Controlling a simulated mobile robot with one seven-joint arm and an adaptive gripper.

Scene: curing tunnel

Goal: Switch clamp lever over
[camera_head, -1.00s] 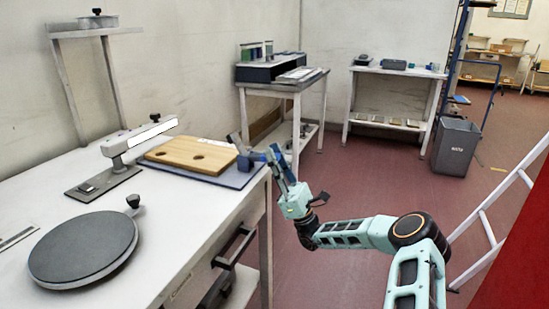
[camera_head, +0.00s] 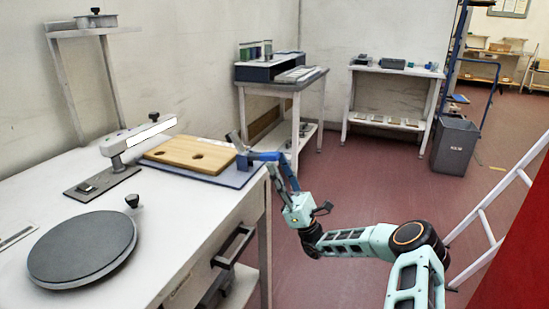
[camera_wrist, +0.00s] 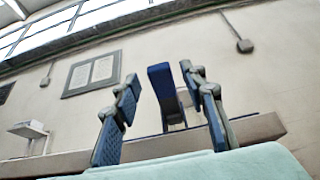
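A wooden board (camera_head: 190,154) with two holes lies on a blue-grey base plate (camera_head: 232,178) at the workbench's right edge. A small clamp (camera_head: 243,162) sits at the plate's right corner, with a grey bar (camera_head: 235,142) standing tilted beside it. My gripper (camera_head: 276,168) is beside the clamp, off the bench edge, and partly overlaps it in the head view. In the wrist view my gripper (camera_wrist: 160,76) is open. A blue lever (camera_wrist: 165,97) stands between its two fingers, with a visible gap on each side.
The white workbench (camera_head: 180,217) also carries a round dark plate (camera_head: 83,248) and a long-handled press (camera_head: 135,142). Drawer handles (camera_head: 233,246) stick out on its front. A bin (camera_head: 455,146) and side tables stand farther back. Red floor is open behind my arm.

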